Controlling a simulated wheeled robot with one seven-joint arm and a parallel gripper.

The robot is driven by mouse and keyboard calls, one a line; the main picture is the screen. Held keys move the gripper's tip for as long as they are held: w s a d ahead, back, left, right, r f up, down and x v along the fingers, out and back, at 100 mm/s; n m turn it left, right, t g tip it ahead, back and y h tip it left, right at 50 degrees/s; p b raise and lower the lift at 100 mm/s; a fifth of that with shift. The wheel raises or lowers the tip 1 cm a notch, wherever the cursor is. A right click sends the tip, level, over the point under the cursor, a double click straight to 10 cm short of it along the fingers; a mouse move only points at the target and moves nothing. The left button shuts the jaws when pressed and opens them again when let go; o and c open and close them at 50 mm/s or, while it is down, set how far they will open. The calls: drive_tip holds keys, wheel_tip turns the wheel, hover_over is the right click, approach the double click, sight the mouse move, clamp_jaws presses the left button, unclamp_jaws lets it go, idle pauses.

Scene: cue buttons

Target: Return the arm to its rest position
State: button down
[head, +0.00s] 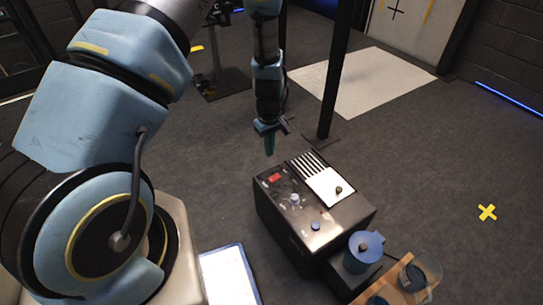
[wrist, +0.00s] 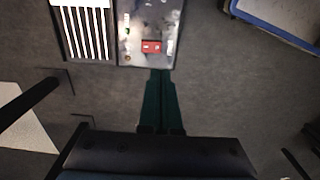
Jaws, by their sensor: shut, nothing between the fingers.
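My gripper (head: 269,143) hangs pointing down in the head view, just behind and above the far left edge of the black button box. Its green fingers also show in the wrist view (wrist: 160,75), pressed together with nothing between them. The button box (head: 291,237) stands below, with a metal top panel. On the panel are a red rocker switch (head: 275,177), a pale button (head: 294,198) and a blue button (head: 315,225). The red switch (wrist: 151,46) lies just ahead of the fingertips in the wrist view. The fingers appear apart from the box.
A blue-lidded container (head: 364,250) and a wooden tray (head: 431,272) with dark cups stand at the front right. A black post (head: 335,75) rises behind the box. Open floor lies right.

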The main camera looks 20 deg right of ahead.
drive_tip(key=shift+a+r, duration=0.1)
drive_tip(key=shift+r, duration=0.35)
drive_tip(key=shift+r, duration=0.1)
drive_tip(key=w+a+r+m, duration=0.1)
drive_tip(key=w+a+r, duration=0.2)
drive_tip(key=a+r, duration=1)
drive_tip(key=s+a+r+m+t, duration=0.1)
drive_tip(key=s+a+r, duration=0.3)
drive_tip(key=a+r, duration=0.3)
drive_tip(key=s+a+r+m+t, duration=0.1)
drive_tip(key=s+a+r, duration=0.4)
drive_tip(key=a, duration=0.4)
wheel_tip(320, 180, up, 23)
drive_tip(key=w+p, duration=0.1)
drive_tip(key=p, duration=2.1)
drive_tip(key=shift+r+p, duration=0.2)
drive_tip(key=shift+p, duration=0.1)
